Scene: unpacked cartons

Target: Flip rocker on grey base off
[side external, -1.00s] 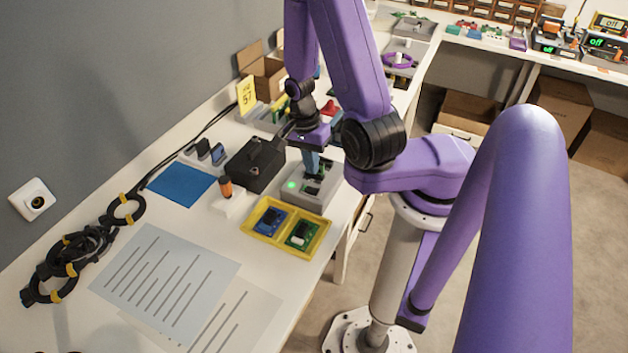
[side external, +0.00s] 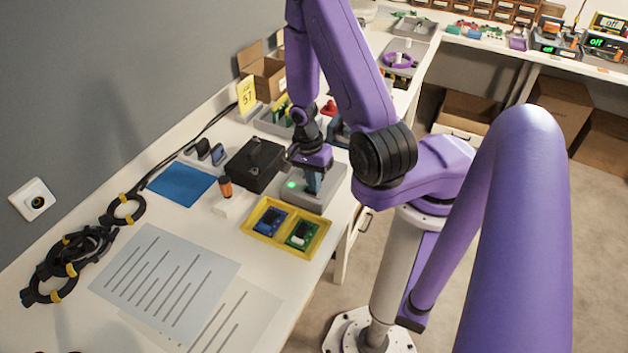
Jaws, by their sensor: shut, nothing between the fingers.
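The grey base (side external: 323,200) is a low box near the front edge of the bench, with a lit green lamp (side external: 291,184) on its left part. My gripper (side external: 313,190) is shut and empty, pointing down over the middle of the base. Its blue-grey fingers reach down to the top of the base. They hide the rocker, so its tilt does not show. I cannot tell whether the fingertips touch it.
A yellow tray (side external: 254,234) with a blue and a green board lies in front of the base. A black box (side external: 256,165) and a white holder with an orange-handled tool (side external: 227,190) stand to the left. Paper sheets (side external: 165,285) cover the near bench.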

